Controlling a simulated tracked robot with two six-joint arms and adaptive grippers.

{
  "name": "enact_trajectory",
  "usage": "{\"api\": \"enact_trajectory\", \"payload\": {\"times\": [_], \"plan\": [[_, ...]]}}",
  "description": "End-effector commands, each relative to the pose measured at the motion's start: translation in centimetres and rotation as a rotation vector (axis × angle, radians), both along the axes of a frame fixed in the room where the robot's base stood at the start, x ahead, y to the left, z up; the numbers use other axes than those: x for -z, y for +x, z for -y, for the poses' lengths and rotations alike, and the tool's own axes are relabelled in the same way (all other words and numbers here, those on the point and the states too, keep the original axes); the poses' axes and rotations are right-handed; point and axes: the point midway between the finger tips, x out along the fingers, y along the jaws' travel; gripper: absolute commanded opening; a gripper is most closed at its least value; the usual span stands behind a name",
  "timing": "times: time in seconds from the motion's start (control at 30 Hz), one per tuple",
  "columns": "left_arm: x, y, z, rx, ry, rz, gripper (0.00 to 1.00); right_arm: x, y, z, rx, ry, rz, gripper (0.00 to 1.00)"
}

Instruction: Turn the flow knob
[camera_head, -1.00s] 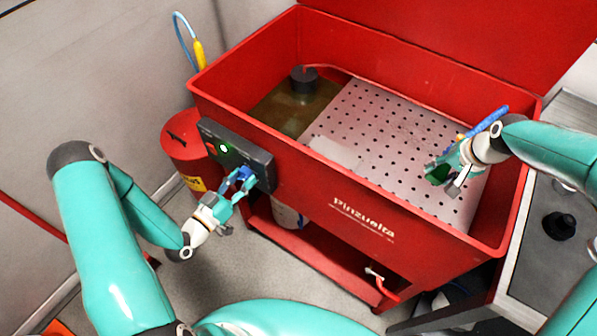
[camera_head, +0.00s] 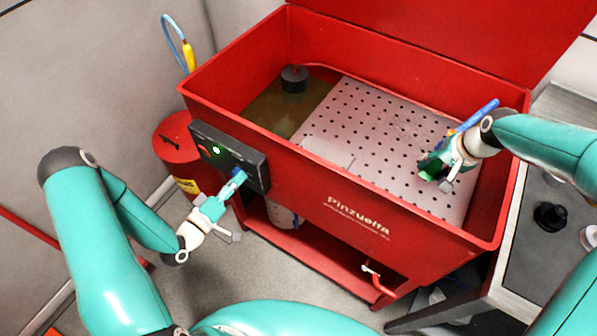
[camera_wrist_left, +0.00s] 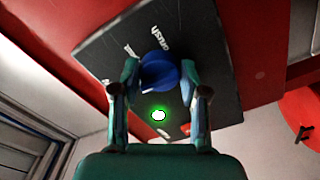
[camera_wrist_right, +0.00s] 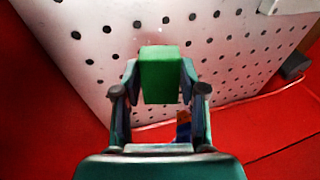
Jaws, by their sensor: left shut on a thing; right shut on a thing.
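The blue knob (camera_wrist_left: 158,68) sits on a dark control panel (camera_head: 258,170) on the front of the red parts washer. My left gripper (camera_head: 236,182) is at the panel. In the left wrist view its fingers (camera_wrist_left: 159,85) are shut on the knob from both sides, and the knob's far face is partly hidden. White lettering beside the knob is partly covered. My right gripper (camera_head: 440,168) is over the washer basin, shut on a green block (camera_wrist_right: 160,75) between its fingertips.
A green light (camera_head: 216,150) glows on the panel. The red basin (camera_head: 400,195) has a perforated plate (camera_head: 375,130). A blue brush-like thing (camera_head: 482,115) is by the right gripper. A red can (camera_head: 172,140) stands left of the washer.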

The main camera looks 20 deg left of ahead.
Motion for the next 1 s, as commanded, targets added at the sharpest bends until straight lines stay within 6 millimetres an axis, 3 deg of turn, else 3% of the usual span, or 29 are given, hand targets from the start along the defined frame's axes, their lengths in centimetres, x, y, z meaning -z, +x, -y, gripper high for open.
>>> {"api": "enact_trajectory", "payload": {"times": [0.6, 0.63, 0.73, 0.77, 1.0], "plan": [[0.07, 0.06, -0.35, -0.010, -0.045, -0.016, 0.09, -0.04, 0.02, 0.01, 0.000, 0.000, 0.001, 0.00], [0.08, 0.06, -0.36, -0.011, -0.045, -0.016, 0.49, -0.04, 0.03, 0.00, 0.000, 0.000, 0.001, 0.00], [0.07, 0.04, -0.32, -0.009, -0.045, -0.015, 0.66, -0.04, 0.03, 0.00, 0.000, 0.000, 0.001, 0.00], [0.07, 0.05, -0.29, -0.008, -0.044, -0.016, 0.69, -0.04, 0.03, 0.00, 0.000, 0.000, 0.001, 0.00], [0.03, 0.02, -0.14, -0.004, -0.046, -0.015, 0.69, -0.04, 0.04, 0.00, 0.000, 0.000, 0.001, 0.00]]}}
